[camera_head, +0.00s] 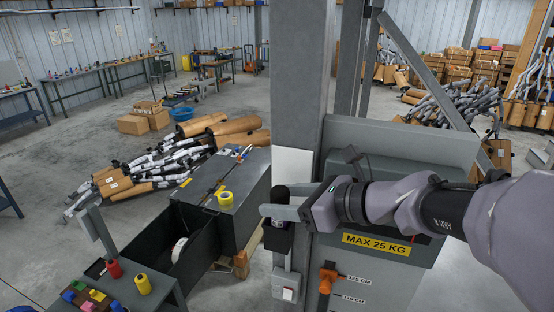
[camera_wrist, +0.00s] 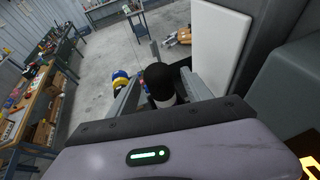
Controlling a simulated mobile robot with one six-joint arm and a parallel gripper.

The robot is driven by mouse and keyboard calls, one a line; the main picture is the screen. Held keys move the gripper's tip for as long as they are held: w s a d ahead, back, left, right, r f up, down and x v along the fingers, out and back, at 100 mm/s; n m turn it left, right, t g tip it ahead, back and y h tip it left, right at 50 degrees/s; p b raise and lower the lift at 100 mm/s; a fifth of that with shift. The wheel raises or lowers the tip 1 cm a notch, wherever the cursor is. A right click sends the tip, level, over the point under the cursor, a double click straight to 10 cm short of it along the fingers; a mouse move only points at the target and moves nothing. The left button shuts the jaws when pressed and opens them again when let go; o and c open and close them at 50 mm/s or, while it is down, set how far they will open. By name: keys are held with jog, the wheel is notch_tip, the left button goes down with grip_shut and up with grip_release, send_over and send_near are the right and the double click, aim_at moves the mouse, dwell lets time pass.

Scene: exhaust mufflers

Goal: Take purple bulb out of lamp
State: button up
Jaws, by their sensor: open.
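My gripper (camera_head: 270,201) is open beside the grey column. Its two fingers stand on either side of a dark-capped cylinder (camera_head: 280,192), which sits upright in a black holder (camera_head: 277,238) on the column. In the wrist view the cylinder (camera_wrist: 158,77) shows a round black top and a pale body between the fingers of my gripper (camera_wrist: 160,85). Whether the fingers touch it cannot be told.
A grey panel (camera_head: 380,150) with a "MAX 25 KG" label is under my arm. A dark cabinet (camera_head: 235,205) with a yellow tape roll (camera_head: 225,198) stands left of the column. A small table with coloured blocks (camera_head: 88,296) is at lower left. Open floor lies behind.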

jog(key=shift+x, duration=0.75)
jog(key=shift+s+d+r, duration=0.1)
jog(key=shift+d, duration=0.05)
jog(key=shift+c, duration=1.3)
jog(key=c, duration=0.3)
grip_shut()
jog(key=shift+r, duration=0.1)
